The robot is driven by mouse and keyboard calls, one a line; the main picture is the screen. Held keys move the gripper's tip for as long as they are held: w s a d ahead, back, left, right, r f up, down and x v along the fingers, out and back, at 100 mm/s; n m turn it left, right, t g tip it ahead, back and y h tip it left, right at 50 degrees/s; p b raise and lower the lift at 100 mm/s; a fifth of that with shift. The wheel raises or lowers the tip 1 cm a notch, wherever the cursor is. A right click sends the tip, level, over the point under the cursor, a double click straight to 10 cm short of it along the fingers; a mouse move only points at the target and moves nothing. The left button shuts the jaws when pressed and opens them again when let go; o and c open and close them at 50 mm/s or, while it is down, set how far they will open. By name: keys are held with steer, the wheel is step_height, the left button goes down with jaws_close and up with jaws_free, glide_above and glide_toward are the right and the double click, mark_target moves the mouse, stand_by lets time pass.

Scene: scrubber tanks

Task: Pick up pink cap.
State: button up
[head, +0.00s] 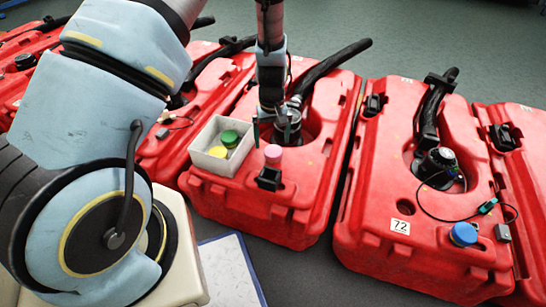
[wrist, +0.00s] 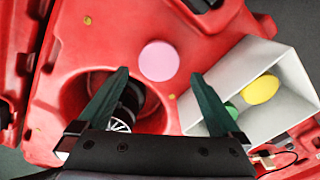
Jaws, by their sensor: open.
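The pink cap (head: 273,154) sits on the red tank (head: 310,195) in the middle of the head view, right of a white box. In the wrist view the pink cap (wrist: 159,61) shows from above as a round disc on the red surface, just beyond the gap between my fingertips. My gripper (wrist: 158,78) is open with nothing between its dark green fingers. In the head view my gripper (head: 267,128) hangs above the tank, close to the cap. I cannot tell the exact height between the fingers and the cap.
The white box (head: 197,158) holds a green cap (head: 229,138) and a yellow cap (head: 218,152), beside the pink cap. A black round fitting (head: 290,120) with a thick hose (head: 335,66) stands behind. Another red tank (head: 375,225) with a blue cap (head: 463,234) is at right.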

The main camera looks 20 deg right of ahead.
mark_target(273, 150)
steer(key=shift+s+d+f+b, duration=0.1)
steer(key=shift+f+b, duration=0.3)
steer(key=shift+f, duration=1.1)
steer(key=shift+s+f+b, duration=0.1)
steer(key=shift+f+b, duration=0.25)
steer(key=shift+f, duration=1.1)
steer(key=shift+c, duration=0.4)
steer(key=c, duration=1.2)
